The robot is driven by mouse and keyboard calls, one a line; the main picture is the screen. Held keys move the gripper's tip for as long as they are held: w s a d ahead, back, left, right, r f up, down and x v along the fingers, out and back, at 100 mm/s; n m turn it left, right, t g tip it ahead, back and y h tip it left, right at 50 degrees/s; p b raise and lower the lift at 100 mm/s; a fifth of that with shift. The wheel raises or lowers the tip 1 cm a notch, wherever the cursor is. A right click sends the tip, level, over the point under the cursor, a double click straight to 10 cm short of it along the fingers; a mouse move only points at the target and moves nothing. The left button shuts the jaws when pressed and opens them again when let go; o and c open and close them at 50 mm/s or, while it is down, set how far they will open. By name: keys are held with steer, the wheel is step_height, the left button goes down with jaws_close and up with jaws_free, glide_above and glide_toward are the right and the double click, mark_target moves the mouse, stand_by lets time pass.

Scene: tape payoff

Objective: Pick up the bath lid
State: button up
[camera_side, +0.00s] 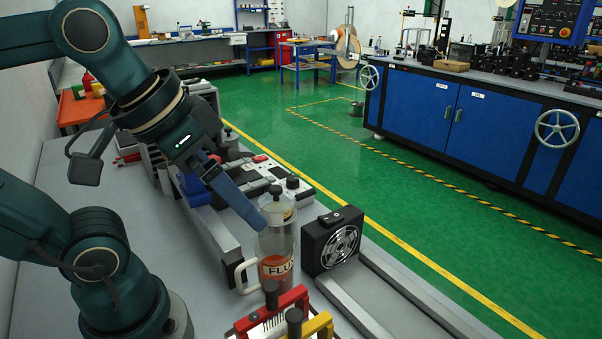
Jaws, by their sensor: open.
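A clear, handled container with an orange FLUX label (277,268) stands upright on the bench at the centre. A dark knob (276,191) shows at its top, seemingly on the bath lid (281,202); I cannot tell how the lid sits. My gripper (262,224) reaches down from the upper left, with a long blue finger slanting to the container's upper left side. The jaws are open and hold nothing visible. The other finger is mostly hidden, and I cannot tell whether the finger touches the container.
A black fan box (332,241) stands close to the container's right. A red-handled tool (272,316) and a yellow-handled one (315,325) are in front. A white panel with dark knobs (262,178) lies behind. Grey rails (352,306) run along the bench at the right.

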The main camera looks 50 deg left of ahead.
step_height(320, 180, up, 6)
steer(key=n+g+y, duration=0.3)
steer(key=n, duration=0.6)
glide_above(276, 187)
steer(key=s+d, duration=0.1)
steer(key=s, duration=0.1)
steer(key=f, duration=0.1)
steer(key=shift+t, duration=0.3)
steer(key=f, duration=1.1)
steer(key=shift+w+d, duration=0.15)
steer(key=shift+w, duration=0.1)
steer(key=shift+x, duration=2.5)
